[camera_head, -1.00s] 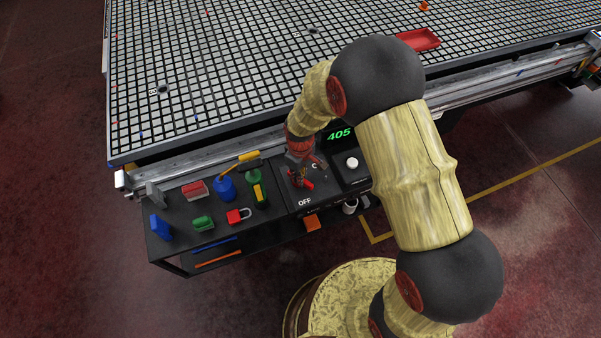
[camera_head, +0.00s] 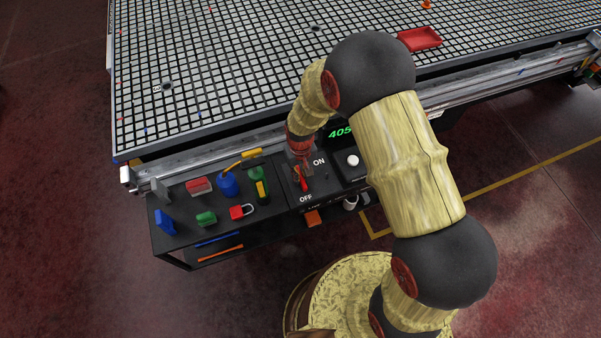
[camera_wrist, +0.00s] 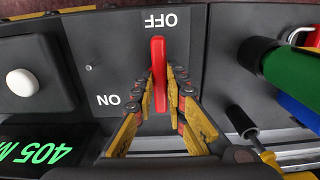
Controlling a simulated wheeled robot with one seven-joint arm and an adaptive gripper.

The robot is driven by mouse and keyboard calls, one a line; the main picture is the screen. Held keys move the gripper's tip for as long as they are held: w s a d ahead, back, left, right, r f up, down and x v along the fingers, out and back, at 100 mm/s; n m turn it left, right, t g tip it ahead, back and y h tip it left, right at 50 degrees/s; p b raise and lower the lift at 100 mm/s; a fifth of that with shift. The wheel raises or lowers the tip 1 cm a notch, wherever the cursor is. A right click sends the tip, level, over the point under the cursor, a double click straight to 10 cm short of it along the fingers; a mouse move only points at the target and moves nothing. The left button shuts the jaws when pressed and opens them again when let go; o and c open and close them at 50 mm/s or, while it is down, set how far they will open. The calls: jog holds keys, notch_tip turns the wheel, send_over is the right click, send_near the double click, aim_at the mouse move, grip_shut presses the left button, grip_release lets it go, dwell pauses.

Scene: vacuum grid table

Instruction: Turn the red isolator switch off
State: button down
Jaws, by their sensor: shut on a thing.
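The red isolator switch handle (camera_wrist: 158,72) is on a dark panel (camera_wrist: 115,60) with white OFF and ON labels. In the wrist view its free end points at the OFF label, in line with it, and the ON label lies off to the side. My gripper (camera_wrist: 167,80) has its yellow and dark fingers on both sides of the handle and is shut on it. In the head view the gripper (camera_head: 300,165) is over the panel, and the red handle (camera_head: 304,185) shows below it, toward OFF. The handle's pivot end is partly hidden by the fingers.
A box with a white button (camera_head: 352,160) and a green 405 display (camera_head: 340,131) are right of the switch. A red padlock (camera_head: 241,211), a blue bottle (camera_head: 228,184) and other small items lie on the shelf to the left. The grid table (camera_head: 230,70) rises behind.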

dwell(0.3)
jog(key=c, duration=1.9)
grip_release()
jog(key=shift+o, duration=0.5)
notch_tip(320, 180, up, 12)
